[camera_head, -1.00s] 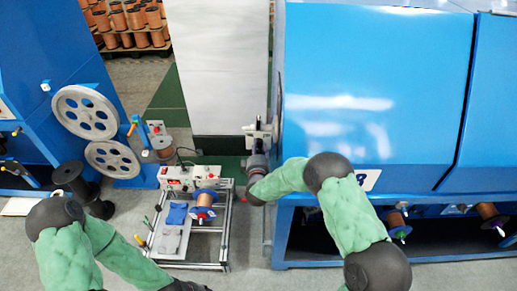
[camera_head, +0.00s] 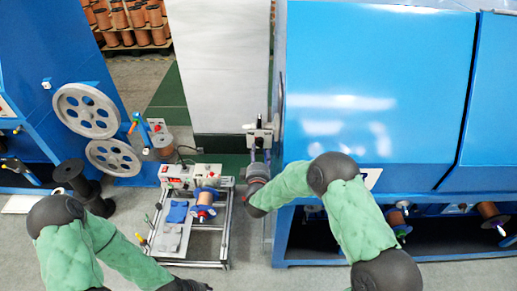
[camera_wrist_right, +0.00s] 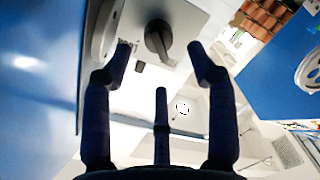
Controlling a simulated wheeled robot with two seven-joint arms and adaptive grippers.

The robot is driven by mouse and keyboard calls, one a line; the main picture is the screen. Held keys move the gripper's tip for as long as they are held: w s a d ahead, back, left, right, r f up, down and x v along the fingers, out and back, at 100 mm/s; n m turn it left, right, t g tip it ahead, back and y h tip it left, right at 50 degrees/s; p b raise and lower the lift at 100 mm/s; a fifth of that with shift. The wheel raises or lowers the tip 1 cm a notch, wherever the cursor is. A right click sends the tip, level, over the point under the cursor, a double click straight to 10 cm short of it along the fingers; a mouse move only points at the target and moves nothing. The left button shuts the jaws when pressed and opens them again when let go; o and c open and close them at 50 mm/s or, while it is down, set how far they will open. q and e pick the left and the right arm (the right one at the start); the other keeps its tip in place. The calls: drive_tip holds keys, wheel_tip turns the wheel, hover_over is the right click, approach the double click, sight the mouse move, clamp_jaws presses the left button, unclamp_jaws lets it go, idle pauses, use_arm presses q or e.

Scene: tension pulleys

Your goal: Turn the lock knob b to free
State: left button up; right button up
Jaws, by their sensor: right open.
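A dark lock knob (camera_wrist_right: 158,38) with a lever-like handle sits on a light plate (camera_wrist_right: 185,18) in the right wrist view. A small printed label beside it is too blurred to read. My right gripper (camera_wrist_right: 158,50) is open, its two fingertips on either side of the knob's handle with gaps to both. In the head view my right gripper (camera_head: 259,153) reaches up to a small grey bracket (camera_head: 250,127) at the left end of the big blue machine.
The blue machine (camera_head: 375,90) stands close to the right of my right gripper. A bench frame (camera_head: 226,235) with a spool (camera_head: 204,200) and a blue cloth (camera_head: 178,212) stands below left. Grey pulley wheels (camera_head: 86,111) are at the left.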

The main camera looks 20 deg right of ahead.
drive_tip(key=v, duration=0.7)
drive_tip(key=shift+r, duration=0.1)
